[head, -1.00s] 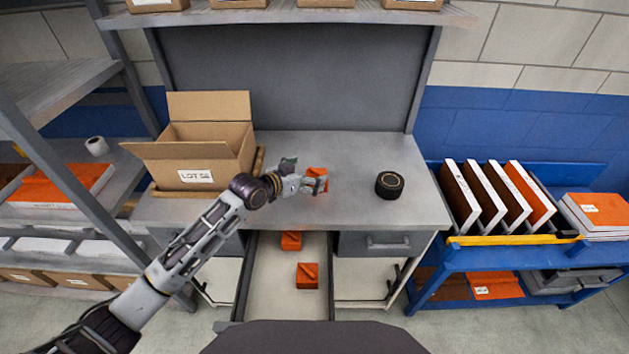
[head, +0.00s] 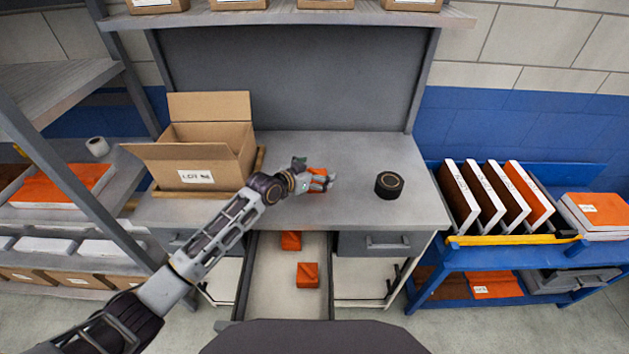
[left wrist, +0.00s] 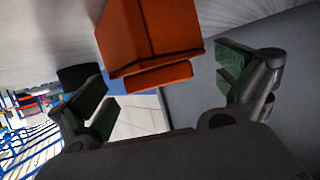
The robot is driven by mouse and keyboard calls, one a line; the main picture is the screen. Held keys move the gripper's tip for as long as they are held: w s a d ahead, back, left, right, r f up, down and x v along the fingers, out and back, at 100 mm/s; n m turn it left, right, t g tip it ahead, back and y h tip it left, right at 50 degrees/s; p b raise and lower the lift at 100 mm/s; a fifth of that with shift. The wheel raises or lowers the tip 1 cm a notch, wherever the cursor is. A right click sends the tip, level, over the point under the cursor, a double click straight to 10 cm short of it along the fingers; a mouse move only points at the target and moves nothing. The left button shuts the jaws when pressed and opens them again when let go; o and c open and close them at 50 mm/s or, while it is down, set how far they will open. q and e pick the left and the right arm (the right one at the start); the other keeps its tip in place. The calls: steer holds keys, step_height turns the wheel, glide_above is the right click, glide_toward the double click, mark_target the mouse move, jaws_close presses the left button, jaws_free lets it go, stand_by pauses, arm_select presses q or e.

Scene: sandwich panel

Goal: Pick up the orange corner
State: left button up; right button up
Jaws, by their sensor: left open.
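An orange corner (head: 318,172) lies on the grey workbench (head: 290,144), partly hidden behind my left gripper (head: 325,181). In the left wrist view the orange corner (left wrist: 150,40) is large and lies ahead of the open fingers of my left gripper (left wrist: 165,90). It shows beyond the fingertips, and I cannot tell whether any finger touches it. Two more orange corners, one nearer the back (head: 291,240) and one nearer the front (head: 307,275), lie in the open drawer (head: 262,290). My right gripper is not in view.
An open cardboard box (head: 200,150) stands on the bench at the left. A black tape roll (head: 389,185) lies to the right of the gripper. A blue cart (head: 500,262) with panels stands at the right, and a grey shelf (head: 65,80) at the left.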

mark_target(317, 171)
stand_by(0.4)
arm_select(q)
steer(key=c, duration=0.8)
steer(key=shift+r, duration=0.15)
steer(key=shift+r+b, duration=0.35)
steer(key=shift+r, duration=4.5)
